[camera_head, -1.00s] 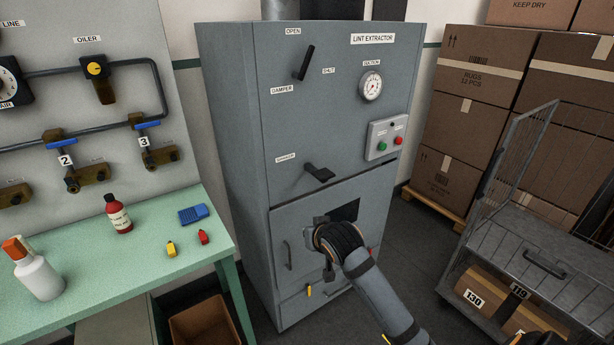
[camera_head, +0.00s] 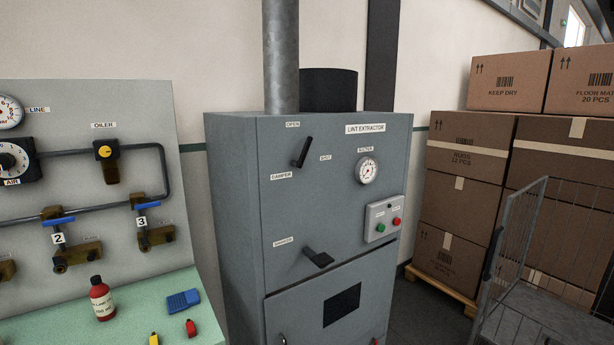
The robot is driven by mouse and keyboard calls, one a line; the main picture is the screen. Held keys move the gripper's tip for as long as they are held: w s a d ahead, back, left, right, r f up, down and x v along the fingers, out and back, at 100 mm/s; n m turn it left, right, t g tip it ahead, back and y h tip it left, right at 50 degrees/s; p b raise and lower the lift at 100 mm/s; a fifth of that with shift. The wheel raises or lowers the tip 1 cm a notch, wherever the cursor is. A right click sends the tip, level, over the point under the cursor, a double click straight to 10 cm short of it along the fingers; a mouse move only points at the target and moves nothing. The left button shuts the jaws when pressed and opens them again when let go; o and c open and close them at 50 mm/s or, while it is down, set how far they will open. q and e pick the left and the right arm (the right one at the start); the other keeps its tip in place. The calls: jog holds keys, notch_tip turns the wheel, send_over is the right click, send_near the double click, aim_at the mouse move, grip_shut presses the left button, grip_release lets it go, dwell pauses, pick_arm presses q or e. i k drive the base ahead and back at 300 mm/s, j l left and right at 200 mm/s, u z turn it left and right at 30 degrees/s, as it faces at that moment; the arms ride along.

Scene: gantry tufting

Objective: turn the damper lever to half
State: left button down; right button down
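The damper lever (camera_head: 302,152) is a short black handle on the upper front of the grey lint extractor (camera_head: 232,190). It leans steeply, its upper end to the right. The OPEN label (camera_head: 293,124) is above it, the SHUT label (camera_head: 325,158) is to its right, and the DAMPER label (camera_head: 282,176) is below left. Neither of my grippers is in the head view, and nothing touches the lever.
A second black lever (camera_head: 318,258) sticks out lower on the cabinet. A gauge (camera_head: 367,171) and a button box (camera_head: 383,219) are to the right. A green table (camera_head: 200,323) stands left, a wire cart (camera_head: 545,235) and stacked cartons (camera_head: 465,160) right.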

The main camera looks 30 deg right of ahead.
aim_at(298, 164)
jog(key=k+l+u, duration=0.15)
jog(key=l, duration=0.25)
jog(key=l+u, duration=0.15)
jog(key=l, duration=0.3)
jog(key=k+l+u, duration=0.15)
jog(key=l, duration=0.2)
jog(key=k+l+u, duration=0.15)
jog(key=l, duration=0.25)
jog(key=k+l+u, duration=0.15)
jog(key=k+l, duration=0.1)
jog(key=l, duration=0.1)
